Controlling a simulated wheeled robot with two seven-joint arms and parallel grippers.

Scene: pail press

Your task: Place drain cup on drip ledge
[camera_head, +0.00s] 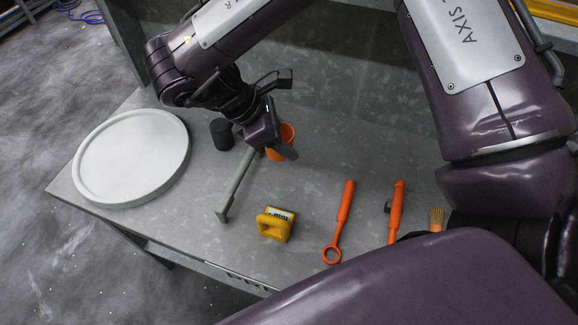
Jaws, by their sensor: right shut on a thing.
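An orange cup (287,134), which looks like the drain cup, is at the jaws of my right gripper (272,143). The gripper is shut on it over the back middle of the bench, and its jaws hide part of the cup. I cannot tell whether the cup touches the bench. A grey-green bar (236,187) with a wider foot runs from beneath the gripper toward the front. I cannot make out the drip ledge for certain. My left gripper is not in view.
On the grey bench (180,222) are a round white lid (132,156), a black cylinder (221,134), a yellow-handled block (275,224), an orange ring-ended tool (340,222), another orange-handled tool (396,208) and a brush (436,219). Bare bench lies right of the cup.

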